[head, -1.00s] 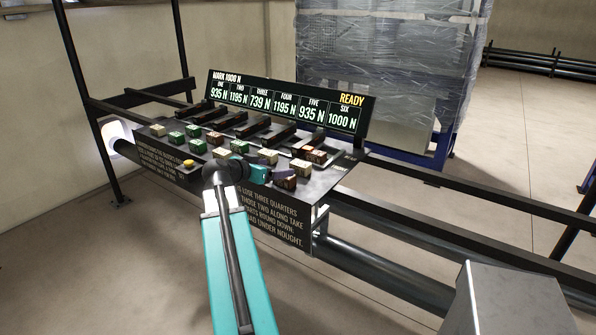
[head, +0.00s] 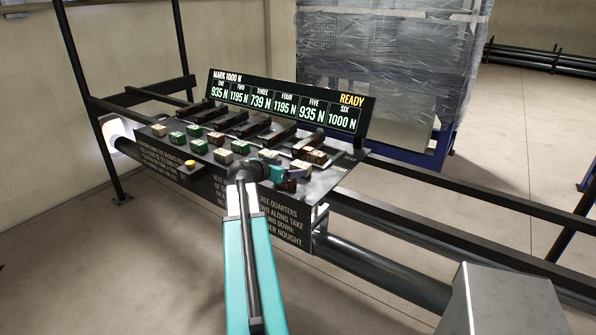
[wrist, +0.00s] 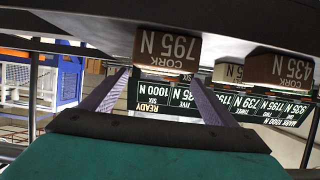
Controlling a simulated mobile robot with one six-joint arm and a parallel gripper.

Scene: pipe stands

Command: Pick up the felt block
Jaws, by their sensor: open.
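Small blocks in green, cream and brown stand on the dark sloping console top (head: 345,167). No felt label can be read, so I cannot tell which block is felt. Green blocks (head: 199,146) are on the left half, and a cream block (head: 223,156) is near the middle. My gripper (head: 302,173) is open and empty over the front right of the console. In the upside-down wrist view, a brown block reading CORK 795 N (wrist: 168,50) appears between the open fingers (wrist: 160,82). A CORK 435 N block (wrist: 278,67) and a partly hidden cream block (wrist: 228,71) are beside it.
A display board (head: 290,103) with newton readings and READY stands behind the blocks. A yellow button (head: 190,164) is at the front left. Dark rails and pipes (head: 390,268) run right of the console. A wrapped stack (head: 385,60) stands behind.

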